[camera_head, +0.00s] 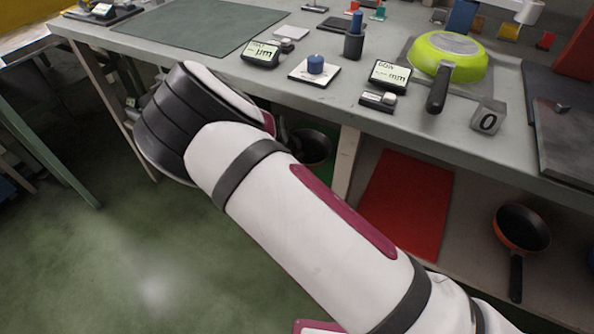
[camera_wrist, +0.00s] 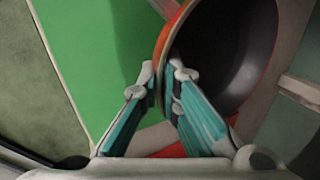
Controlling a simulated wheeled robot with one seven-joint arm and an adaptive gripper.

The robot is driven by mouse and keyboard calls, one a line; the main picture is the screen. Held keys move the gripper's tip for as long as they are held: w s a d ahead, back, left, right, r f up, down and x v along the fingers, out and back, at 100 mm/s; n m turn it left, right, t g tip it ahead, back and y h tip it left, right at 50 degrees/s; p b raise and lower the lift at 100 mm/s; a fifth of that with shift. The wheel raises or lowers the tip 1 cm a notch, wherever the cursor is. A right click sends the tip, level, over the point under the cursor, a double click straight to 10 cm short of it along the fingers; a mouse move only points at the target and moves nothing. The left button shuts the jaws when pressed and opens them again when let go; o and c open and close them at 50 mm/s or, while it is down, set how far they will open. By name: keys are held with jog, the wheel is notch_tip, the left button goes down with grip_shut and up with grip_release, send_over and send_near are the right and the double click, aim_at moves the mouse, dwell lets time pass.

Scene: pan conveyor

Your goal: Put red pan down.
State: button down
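The red pan (camera_wrist: 235,50) has a dark inside and an orange-red rim and fills the upper right of the wrist view. My gripper (camera_wrist: 163,75) has one finger outside the pan's rim and one inside, shut on the wall. In the head view a dark pan (camera_head: 314,147) shows partly behind my arm, beside the shelf under the table; most of my gripper is hidden there. In the wrist view a green panel (camera_wrist: 100,60) lies left of the pan. Whether the pan touches a surface cannot be told.
A red panel (camera_head: 407,202) and a second orange pan (camera_head: 522,228) are on the lower shelf. The table edge runs just above my arm.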

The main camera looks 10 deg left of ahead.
jog(key=shift+w+d, duration=0.15)
jog(key=shift+w, duration=0.4)
jog(key=shift+f+b, duration=0.9)
jog(key=shift+f, duration=0.8)
jog(key=shift+f, duration=0.15)
jog(key=c, duration=2.1)
grip_release()
jog(key=shift+o, duration=0.2)
jog(key=p+v, duration=0.3)
jog(key=v, duration=0.4)
jog(key=shift+r, duration=0.4)
jog(key=shift+s, duration=0.2)
